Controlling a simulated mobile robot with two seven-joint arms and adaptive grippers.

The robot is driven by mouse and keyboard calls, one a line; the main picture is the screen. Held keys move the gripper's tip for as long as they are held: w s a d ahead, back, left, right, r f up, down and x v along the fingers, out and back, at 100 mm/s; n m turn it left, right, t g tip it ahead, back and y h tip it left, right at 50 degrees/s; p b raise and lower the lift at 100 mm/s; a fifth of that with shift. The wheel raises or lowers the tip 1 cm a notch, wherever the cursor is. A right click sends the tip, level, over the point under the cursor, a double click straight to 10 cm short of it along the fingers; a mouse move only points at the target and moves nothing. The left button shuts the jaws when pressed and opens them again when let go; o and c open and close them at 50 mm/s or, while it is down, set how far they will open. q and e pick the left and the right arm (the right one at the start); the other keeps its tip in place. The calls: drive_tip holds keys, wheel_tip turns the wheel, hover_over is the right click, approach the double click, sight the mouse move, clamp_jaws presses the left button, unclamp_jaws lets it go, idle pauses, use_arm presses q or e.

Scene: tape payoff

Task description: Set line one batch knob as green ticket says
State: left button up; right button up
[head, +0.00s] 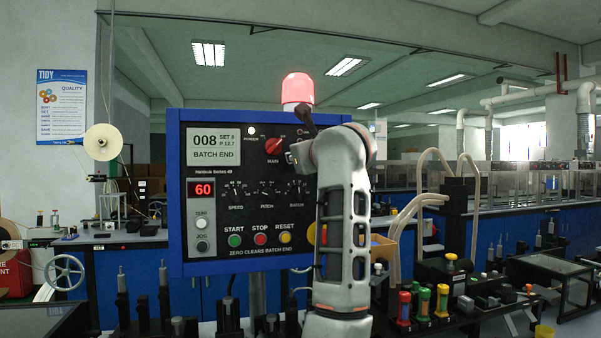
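The blue-framed control panel (178,240) stands upright in front of me. Its batch knob (297,187), above the label BATCH, sits right of the speed knob (236,189) and pitch knob (266,189). Its setting is too small to read. The display (213,145) reads 008 and BATCH END, with small text like SET 8. My arm, seemingly the right one, rises in front of the panel's right side. Dark parts at its upper end (304,118) are near the lamp; the finger state is unclear. My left gripper is out of view. I cannot make out a green ticket.
A lit red beacon (297,88) tops the panel. The red main switch (274,146) and the start (235,240), stop (260,239) and reset (285,237) buttons are close by. A white tape reel (103,142) stands left. Colored-capped tools (423,302) and dark fixtures crowd the bench right.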

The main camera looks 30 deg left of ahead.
sight(299, 189)
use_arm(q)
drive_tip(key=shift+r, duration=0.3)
